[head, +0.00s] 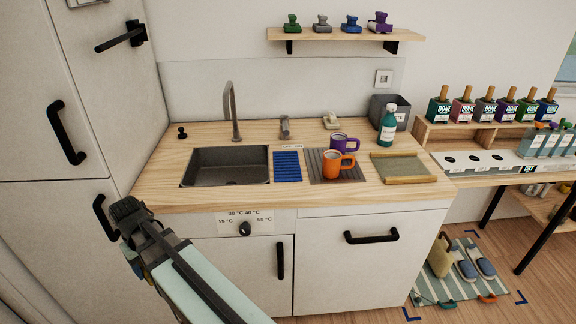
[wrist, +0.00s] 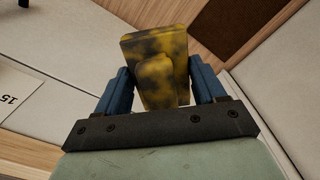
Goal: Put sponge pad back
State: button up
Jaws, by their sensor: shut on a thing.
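My gripper (wrist: 160,88) is shut on a yellow, dark-mottled block, the sponge pad (wrist: 156,48), which sits between the two blue fingers in the wrist view. In the head view my gripper (head: 128,212) is in front of the counter's left end, beside the tall white cabinet. I cannot make out the pad there. The wooden counter (head: 222,199) carries a dark sink (head: 226,166), with a blue ribbed mat (head: 287,167) just right of it. The pad's own place is not clear to me.
An orange mug (head: 335,165) and a purple mug (head: 346,144) stand on a grey ribbed drainer right of the blue mat. A wood-edged tray (head: 403,167), green bottle (head: 387,125) and grey bin (head: 390,111) are farther right. A faucet (head: 232,110) rises behind the sink.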

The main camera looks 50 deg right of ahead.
jog(key=s+f, duration=0.2)
jog(key=shift+s+f, duration=0.15)
jog(key=shift+f, duration=0.2)
jog(key=shift+d, duration=0.2)
jog(key=w+d+r+m, duration=0.2)
jog(key=d+r+m, duration=0.3)
jog(key=d+r, duration=0.75)
notch_tip(320, 180, up, 9)
jog(key=m, duration=0.4)
send_over(287, 166)
jog(key=shift+w+d+f, duration=0.1)
jog(key=shift+f, duration=2.2)
jog(key=shift+w+f, duration=0.1)
jog(key=shift+f, duration=2.15)
jog(key=shift+f, duration=0.1)
